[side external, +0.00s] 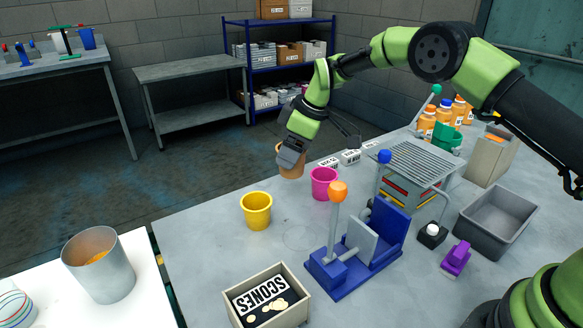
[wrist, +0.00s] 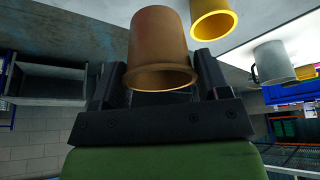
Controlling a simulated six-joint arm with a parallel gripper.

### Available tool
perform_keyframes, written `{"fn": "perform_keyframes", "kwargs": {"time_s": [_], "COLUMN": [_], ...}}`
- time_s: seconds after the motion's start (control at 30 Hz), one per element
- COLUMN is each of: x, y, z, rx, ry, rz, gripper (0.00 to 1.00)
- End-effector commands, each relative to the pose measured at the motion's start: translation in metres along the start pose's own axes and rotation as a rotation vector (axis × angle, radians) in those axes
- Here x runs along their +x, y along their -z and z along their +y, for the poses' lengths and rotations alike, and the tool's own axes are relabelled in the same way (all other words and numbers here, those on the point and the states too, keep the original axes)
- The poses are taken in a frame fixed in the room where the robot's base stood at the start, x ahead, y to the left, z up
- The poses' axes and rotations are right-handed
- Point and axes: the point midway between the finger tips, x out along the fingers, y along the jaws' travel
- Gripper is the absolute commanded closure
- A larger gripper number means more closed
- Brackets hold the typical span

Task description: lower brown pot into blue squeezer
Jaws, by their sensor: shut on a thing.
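The brown pot (side external: 291,171) is held in my gripper (side external: 290,150), near the far edge of the grey table in the side view. In the wrist view the brown pot (wrist: 158,50) fills the space between the two dark fingers, its wide rim toward the camera. My gripper is shut on it. The blue squeezer (side external: 357,250) stands nearer the camera and to the right of the pot, with an upright lever topped by an orange ball (side external: 338,191). The squeezer and the pot are well apart. Whether the pot touches the table is hard to tell.
A scones box (side external: 267,302) is at the front. A wire-topped stand (side external: 415,165), a grey bin (side external: 497,222) and a purple item (side external: 456,259) lie right.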

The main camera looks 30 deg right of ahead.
Motion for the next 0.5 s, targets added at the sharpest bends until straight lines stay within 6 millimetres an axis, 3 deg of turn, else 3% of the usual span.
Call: {"fn": "perform_keyframes", "kwargs": {"time_s": [0.27,0.5], "x": [-0.031,-0.068], "y": [-0.005,-0.026], "z": [-0.009,-0.028], "rx": [0.002,0.003], "ry": [0.0,-0.001], "rz": [0.0,0.001], "gripper": [0.58,0.58]}}
